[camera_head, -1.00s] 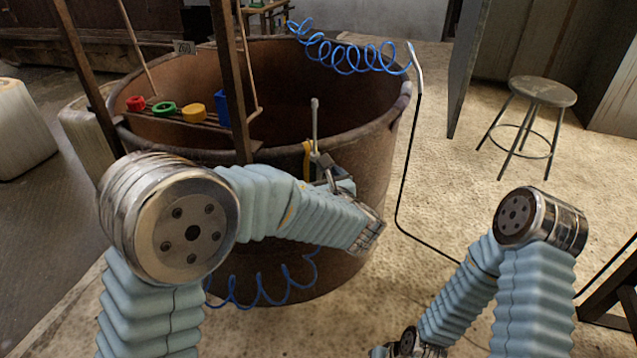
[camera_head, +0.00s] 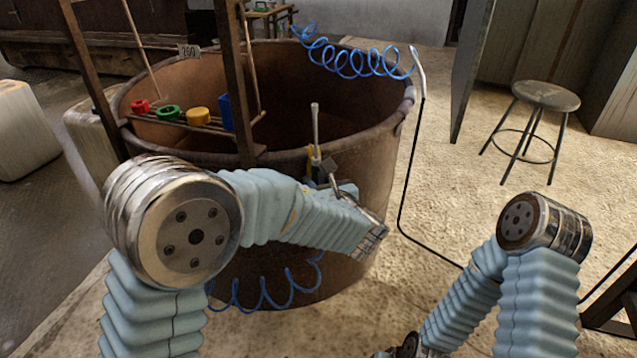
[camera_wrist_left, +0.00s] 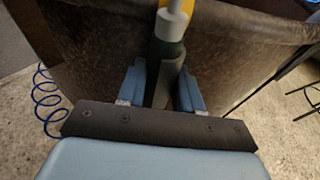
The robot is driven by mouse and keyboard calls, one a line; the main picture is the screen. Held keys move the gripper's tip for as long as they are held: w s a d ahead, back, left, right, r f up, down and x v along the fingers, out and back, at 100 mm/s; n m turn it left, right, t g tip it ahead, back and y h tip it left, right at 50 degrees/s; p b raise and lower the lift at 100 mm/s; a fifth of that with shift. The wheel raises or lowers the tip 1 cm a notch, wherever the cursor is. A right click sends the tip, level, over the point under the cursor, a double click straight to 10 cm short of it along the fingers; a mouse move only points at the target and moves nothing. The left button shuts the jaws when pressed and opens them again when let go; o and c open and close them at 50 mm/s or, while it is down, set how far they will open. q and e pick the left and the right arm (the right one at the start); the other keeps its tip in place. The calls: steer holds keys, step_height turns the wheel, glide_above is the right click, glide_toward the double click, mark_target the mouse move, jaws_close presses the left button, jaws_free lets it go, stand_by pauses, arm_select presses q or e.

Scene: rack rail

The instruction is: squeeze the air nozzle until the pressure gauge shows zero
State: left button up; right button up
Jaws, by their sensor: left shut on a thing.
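The air nozzle (camera_head: 315,125) stands upright at the near rim of a big rusty round tub, its pale tip pointing up. In the left wrist view its white tip and dark green body (camera_wrist_left: 168,48) sit between my blue fingers. My left gripper (camera_head: 324,168) is shut on the nozzle; the fingers also show in the wrist view (camera_wrist_left: 160,88). A blue coiled hose (camera_head: 265,292) hangs below my left forearm. I cannot make out a pressure gauge dial in either view. My right arm shows at the right, but its gripper is out of view.
The rusty tub (camera_head: 385,150) fills the middle. A wooden rack with red, green, yellow and blue pieces (camera_head: 197,116) stands across its left side. Another blue coil (camera_head: 350,58) and a bent metal pipe (camera_head: 418,72) are at the back rim. A stool (camera_head: 545,96) stands at the right on open floor.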

arm_select(q)
steer(key=shift+r+p, duration=1.5)
steer(key=shift+r, duration=0.55)
steer(key=s+d, duration=0.3)
steer(key=s, duration=0.4)
steer(key=shift+s, duration=0.2)
